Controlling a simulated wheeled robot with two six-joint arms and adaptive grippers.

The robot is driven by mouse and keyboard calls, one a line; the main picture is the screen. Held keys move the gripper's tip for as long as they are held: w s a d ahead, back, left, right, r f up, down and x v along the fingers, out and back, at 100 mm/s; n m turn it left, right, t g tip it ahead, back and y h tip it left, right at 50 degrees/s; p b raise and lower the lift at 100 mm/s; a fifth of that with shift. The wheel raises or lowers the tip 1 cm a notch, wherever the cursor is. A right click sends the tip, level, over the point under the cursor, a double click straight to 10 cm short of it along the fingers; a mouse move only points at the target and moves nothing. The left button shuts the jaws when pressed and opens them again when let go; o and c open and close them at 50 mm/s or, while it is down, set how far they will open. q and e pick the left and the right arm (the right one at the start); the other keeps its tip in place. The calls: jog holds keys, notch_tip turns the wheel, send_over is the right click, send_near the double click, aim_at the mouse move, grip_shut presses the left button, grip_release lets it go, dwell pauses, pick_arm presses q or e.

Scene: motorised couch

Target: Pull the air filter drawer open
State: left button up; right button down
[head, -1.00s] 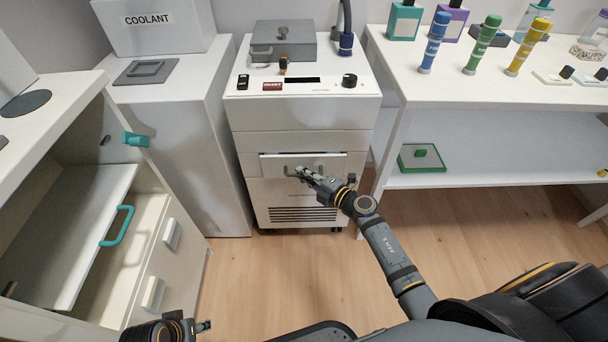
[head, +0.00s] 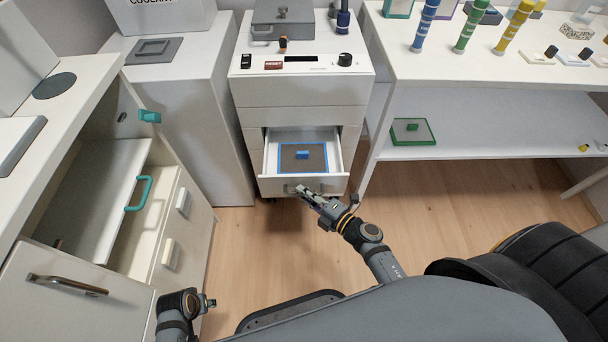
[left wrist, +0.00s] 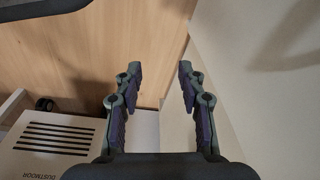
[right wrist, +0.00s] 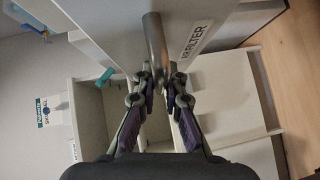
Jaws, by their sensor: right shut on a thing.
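The air filter drawer (head: 268,158) of the white machine stands pulled out, and a blue-edged grey filter (head: 318,157) with a small blue grip lies inside it. My right gripper (head: 301,190) is at the drawer's front, shut on its handle. In the right wrist view the metal handle bar (right wrist: 155,45) lies at the fingertips (right wrist: 160,72), beside the drawer front with its lettered label (right wrist: 197,40). My left gripper (head: 208,303) is low at the left in the head view, away from the drawer. The left wrist view shows its fingers (left wrist: 160,75) apart and empty.
The machine top carries a grey lidded box (head: 283,25), a red button (head: 273,65) and a black knob (head: 345,60). A cabinet with a teal handle (head: 139,193) stands at the left. A shelf table (head: 480,75) stands at the right. Wooden floor (head: 240,245) lies clear before the machine.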

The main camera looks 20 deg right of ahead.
pick_arm(q)
jog(key=shift+s+a+f, duration=0.15)
jog(key=shift+f, duration=0.3)
jog(key=shift+s+a+f, duration=0.1)
jog(key=shift+f, duration=0.35)
pick_arm(e)
jog(key=shift+s+a, duration=0.2)
jog(key=shift+s, duration=0.5)
jog(key=shift+s+a, duration=0.2)
jog(key=shift+s, duration=0.45)
jog(key=c, duration=1.7)
grip_release()
jog(key=v, duration=1.2)
jog(key=shift+f, duration=0.15)
